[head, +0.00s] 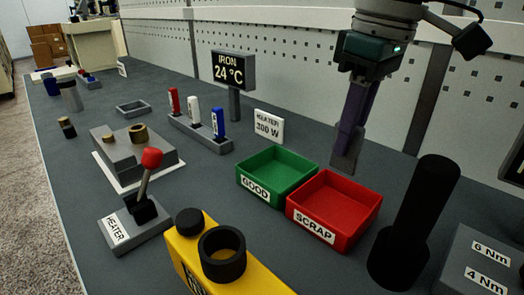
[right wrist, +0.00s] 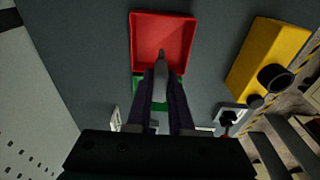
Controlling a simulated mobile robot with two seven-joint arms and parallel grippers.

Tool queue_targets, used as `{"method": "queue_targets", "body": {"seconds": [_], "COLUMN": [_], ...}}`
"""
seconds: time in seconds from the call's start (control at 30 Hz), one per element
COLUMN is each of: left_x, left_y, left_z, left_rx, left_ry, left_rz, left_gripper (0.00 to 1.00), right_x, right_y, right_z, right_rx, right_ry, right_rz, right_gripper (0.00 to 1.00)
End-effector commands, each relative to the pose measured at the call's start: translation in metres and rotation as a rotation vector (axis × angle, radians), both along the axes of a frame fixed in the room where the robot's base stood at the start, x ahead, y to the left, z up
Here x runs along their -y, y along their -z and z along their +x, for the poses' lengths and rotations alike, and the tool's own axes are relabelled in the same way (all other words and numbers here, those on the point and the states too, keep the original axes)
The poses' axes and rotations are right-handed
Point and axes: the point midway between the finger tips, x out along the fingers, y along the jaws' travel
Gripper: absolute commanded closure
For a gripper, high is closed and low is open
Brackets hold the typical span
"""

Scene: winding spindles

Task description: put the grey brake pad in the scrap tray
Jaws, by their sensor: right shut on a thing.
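My right gripper (head: 352,125) points down at the back edge of the red scrap tray (head: 312,228). It is shut on the grey brake pad (head: 345,157), which hangs below the fingers. In the right wrist view the pad (right wrist: 160,82) shows between the fingers, its tip over the near part of the red tray (right wrist: 137,45). The head view shows the pad at the tray's back rim; I cannot tell its exact height. The red tray looks empty. My left gripper is not in view.
A green GOOD tray (head: 277,173) touches the red tray's left side. A black cylinder (head: 412,225) stands at its right. A yellow block (head: 225,260) with a black ring is in front. A heater lever (head: 140,205) and screwdriver-like coloured handles (head: 195,115) stand further left.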

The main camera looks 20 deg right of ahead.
Motion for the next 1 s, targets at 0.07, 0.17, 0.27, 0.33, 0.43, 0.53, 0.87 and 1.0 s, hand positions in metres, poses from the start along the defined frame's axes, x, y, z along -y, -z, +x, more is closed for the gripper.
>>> {"method": "queue_targets", "body": {"seconds": [0.07,0.17,0.27,0.33,0.43,0.53,0.87,1.0], "left_x": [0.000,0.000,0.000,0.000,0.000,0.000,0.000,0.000], "left_y": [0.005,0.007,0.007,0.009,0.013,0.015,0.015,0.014], "left_z": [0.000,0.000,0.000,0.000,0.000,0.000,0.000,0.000], "left_rx": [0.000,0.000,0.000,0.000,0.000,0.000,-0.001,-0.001], "left_ry": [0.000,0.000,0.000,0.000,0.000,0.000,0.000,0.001], "left_rz": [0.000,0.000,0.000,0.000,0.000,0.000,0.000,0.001], "left_gripper": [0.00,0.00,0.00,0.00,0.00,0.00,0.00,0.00], "right_x": [0.000,0.000,0.000,0.000,0.000,0.000,0.000,0.000], "right_y": [0.021,0.034,0.041,0.049,0.067,0.079,0.082,0.085], "right_z": [-0.001,0.000,0.000,0.000,-0.001,0.000,0.000,0.000], "right_rx": [-0.003,0.000,0.000,-0.001,-0.003,-0.001,0.001,0.001], "right_ry": [0.001,0.000,0.000,0.000,0.001,0.001,0.000,0.000], "right_rz": [0.000,0.000,0.000,0.001,0.000,0.000,0.000,0.001], "right_gripper": [1.00,1.00,1.00,1.00,1.00,1.00,1.00,0.76]}}
